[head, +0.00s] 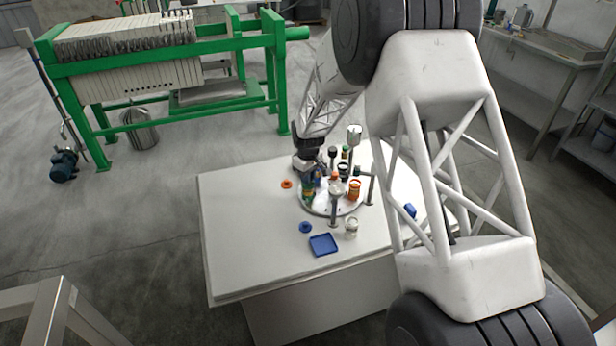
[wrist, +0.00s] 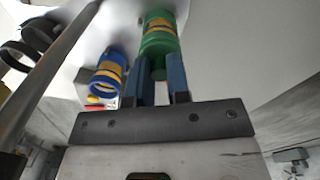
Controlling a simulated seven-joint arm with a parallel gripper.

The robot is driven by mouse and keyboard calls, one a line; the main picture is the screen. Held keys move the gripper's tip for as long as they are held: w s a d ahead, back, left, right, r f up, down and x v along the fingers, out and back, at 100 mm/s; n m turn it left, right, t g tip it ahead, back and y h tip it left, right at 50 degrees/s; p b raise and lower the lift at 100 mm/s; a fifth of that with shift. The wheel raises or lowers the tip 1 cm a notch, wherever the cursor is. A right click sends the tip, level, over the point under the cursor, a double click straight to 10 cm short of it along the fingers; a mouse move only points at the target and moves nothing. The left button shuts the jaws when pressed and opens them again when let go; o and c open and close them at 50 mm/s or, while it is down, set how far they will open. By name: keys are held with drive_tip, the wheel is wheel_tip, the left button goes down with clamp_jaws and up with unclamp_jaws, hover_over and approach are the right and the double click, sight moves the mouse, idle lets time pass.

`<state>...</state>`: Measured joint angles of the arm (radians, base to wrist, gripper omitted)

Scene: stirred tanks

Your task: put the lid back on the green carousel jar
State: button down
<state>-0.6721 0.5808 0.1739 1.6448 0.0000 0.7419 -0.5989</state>
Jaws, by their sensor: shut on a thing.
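The green jar (wrist: 158,20), with a yellow band, stands on the round carousel plate (wrist: 100,22). In the head view the green jar (head: 308,193) is at the left edge of the carousel, below my gripper (head: 309,177). In the wrist view my gripper (wrist: 159,82) has its blue fingers shut on a narrow green part of the green lid (wrist: 159,50). The lid is lined up with the jar, at its top end. I cannot tell whether it is fully seated or a little apart.
A blue jar (wrist: 106,72) stands close beside the fingers. An orange jar (head: 354,190) and several posts crowd the carousel. An orange lid (head: 287,184), a blue lid (head: 305,227) and a blue tray (head: 323,244) lie on the white table (head: 240,220), whose left side is clear.

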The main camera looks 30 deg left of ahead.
idle(0.8)
drive_tip(key=c, duration=0.5)
unclamp_jaws()
drive_tip(key=shift+r, duration=0.2)
drive_tip(key=shift+r, duration=3.25)
drive_tip(key=shift+c, duration=0.2)
clamp_jaws()
